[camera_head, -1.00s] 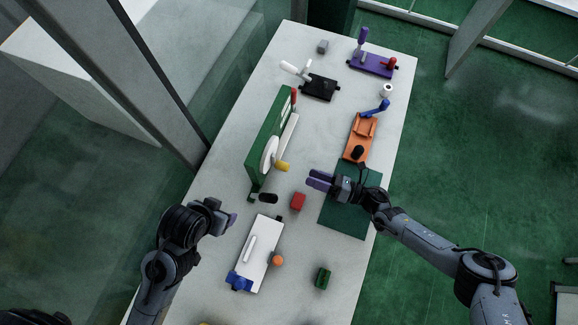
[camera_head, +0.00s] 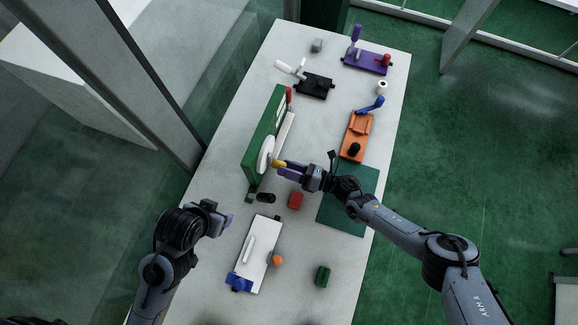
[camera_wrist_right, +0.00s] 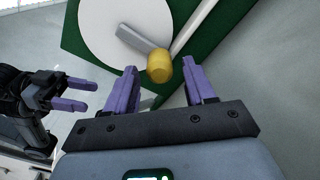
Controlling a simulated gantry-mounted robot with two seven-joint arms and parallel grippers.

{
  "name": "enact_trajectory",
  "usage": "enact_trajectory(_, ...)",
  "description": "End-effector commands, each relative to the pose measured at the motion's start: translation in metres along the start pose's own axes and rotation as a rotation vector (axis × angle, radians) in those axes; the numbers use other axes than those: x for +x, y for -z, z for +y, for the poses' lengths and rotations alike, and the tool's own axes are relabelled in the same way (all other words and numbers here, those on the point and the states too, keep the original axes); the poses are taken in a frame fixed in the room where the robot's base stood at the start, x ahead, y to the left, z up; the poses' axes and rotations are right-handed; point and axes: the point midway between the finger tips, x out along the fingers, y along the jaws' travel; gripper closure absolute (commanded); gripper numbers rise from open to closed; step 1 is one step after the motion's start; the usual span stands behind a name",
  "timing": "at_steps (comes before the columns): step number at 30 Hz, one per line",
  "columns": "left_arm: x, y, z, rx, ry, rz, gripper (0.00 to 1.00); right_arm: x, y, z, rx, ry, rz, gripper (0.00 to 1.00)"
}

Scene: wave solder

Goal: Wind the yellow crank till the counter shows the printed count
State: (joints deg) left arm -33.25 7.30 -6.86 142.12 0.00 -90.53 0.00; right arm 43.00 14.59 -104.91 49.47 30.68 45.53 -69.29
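The yellow crank knob (camera_head: 279,163) sticks out from a white disc (camera_head: 265,156) on the upright green panel (camera_head: 254,137). In the right wrist view the yellow knob (camera_wrist_right: 160,66) sits on a grey crank arm (camera_wrist_right: 141,39) in front of the white disc (camera_wrist_right: 97,33). My right gripper (camera_head: 284,168) is at the knob; in the wrist view its purple fingers (camera_wrist_right: 163,86) are apart, with the knob between or just beyond their tips. My left gripper (camera_head: 229,219) hangs at the table's left edge, away from the crank; its fingers (camera_wrist_right: 82,94) are apart and empty. No counter digits are readable.
A white board (camera_head: 256,262) with a blue part is in front. Orange (camera_head: 355,131), black (camera_head: 320,86) and purple (camera_head: 362,64) fixtures stand farther back.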

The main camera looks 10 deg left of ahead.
Motion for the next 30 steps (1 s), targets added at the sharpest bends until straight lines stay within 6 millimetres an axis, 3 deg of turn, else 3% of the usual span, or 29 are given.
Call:
enact_trajectory(1,0.000,0.000,0.000,-0.001,-0.001,0.000,0.36,0.000,0.000,0.000,0.000,0.000,0.000,0.54)
enact_trajectory(10,0.000,0.001,0.003,-0.011,-0.009,0.001,0.36,0.000,0.000,0.000,0.000,0.000,0.000,1.00)
enact_trajectory(14,-0.002,0.001,0.003,-0.012,-0.010,0.001,0.36,0.000,0.001,0.002,0.040,0.000,-0.002,1.00)
enact_trajectory(24,-0.008,0.003,0.002,-0.008,-0.007,0.000,0.36,-0.001,0.012,0.022,0.463,0.000,-0.003,1.00)
enact_trajectory(30,-0.008,0.003,0.000,-0.002,-0.002,-0.001,0.36,0.000,0.013,0.023,0.500,-0.001,0.000,1.00)
